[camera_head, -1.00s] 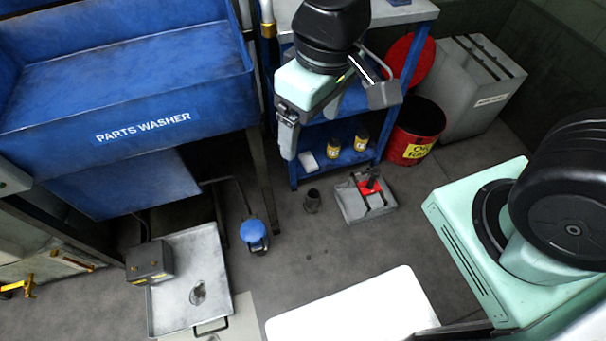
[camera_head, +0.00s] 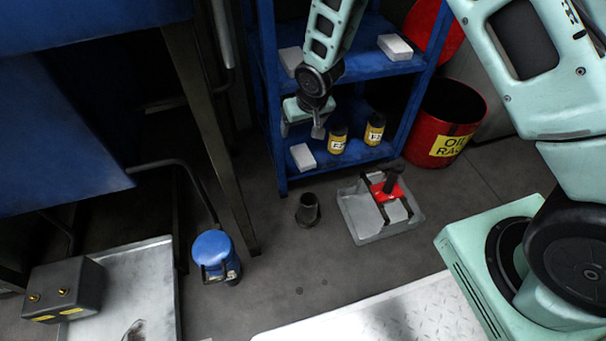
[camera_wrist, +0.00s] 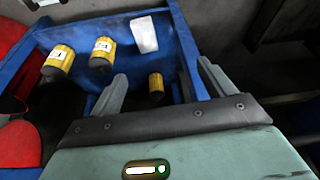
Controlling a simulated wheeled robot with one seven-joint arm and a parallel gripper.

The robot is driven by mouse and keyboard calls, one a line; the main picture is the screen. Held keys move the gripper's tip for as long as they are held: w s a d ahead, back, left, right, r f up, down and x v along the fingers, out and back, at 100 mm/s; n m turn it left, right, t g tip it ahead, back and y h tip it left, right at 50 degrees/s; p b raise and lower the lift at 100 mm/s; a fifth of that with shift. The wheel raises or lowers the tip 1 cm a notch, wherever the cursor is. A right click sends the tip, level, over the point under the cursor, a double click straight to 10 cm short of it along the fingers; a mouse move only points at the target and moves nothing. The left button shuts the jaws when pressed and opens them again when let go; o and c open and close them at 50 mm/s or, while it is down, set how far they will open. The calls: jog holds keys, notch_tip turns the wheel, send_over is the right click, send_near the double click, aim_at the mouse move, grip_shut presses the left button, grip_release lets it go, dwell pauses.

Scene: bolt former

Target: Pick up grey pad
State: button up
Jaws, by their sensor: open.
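A pale grey pad (camera_head: 302,156) lies flat on the blue lower shelf, left of two labelled cans. Two similar pale blocks are on the upper shelf, one at the right (camera_head: 395,46) and one at the left (camera_head: 291,60), partly behind my arm. My gripper (camera_head: 301,130) points down in front of the shelf unit and appears in the picture just above the lower pad. In the wrist view my gripper (camera_wrist: 162,68) is open with nothing between its fingers. A pale pad (camera_wrist: 144,34) shows beyond the fingertips, apart from them.
Yellow-and-black cans (camera_head: 338,139) stand on the lower shelf (camera_head: 345,157); another yellow item (camera_wrist: 156,88) shows between the fingers in the wrist view. The upper shelf is above my gripper. A red oily-rag bin (camera_head: 446,125) stands right. A grey tray (camera_head: 375,228) and dark cup are on the floor.

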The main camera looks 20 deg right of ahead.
jog(key=b, duration=0.9)
send_near(305, 158)
jog(key=f, duration=0.1)
jog(key=a+f, duration=0.1)
jog(key=f, duration=0.1)
jog(key=shift+f+t, duration=0.1)
jog(key=shift+t, duration=0.2)
jog(key=b+x, duration=0.1)
jog(key=x, duration=0.1)
jog(key=b+x, duration=0.4)
jog(key=shift+w+d, duration=0.35)
jog(key=shift+w, duration=0.05)
jog(key=c, duration=1.1)
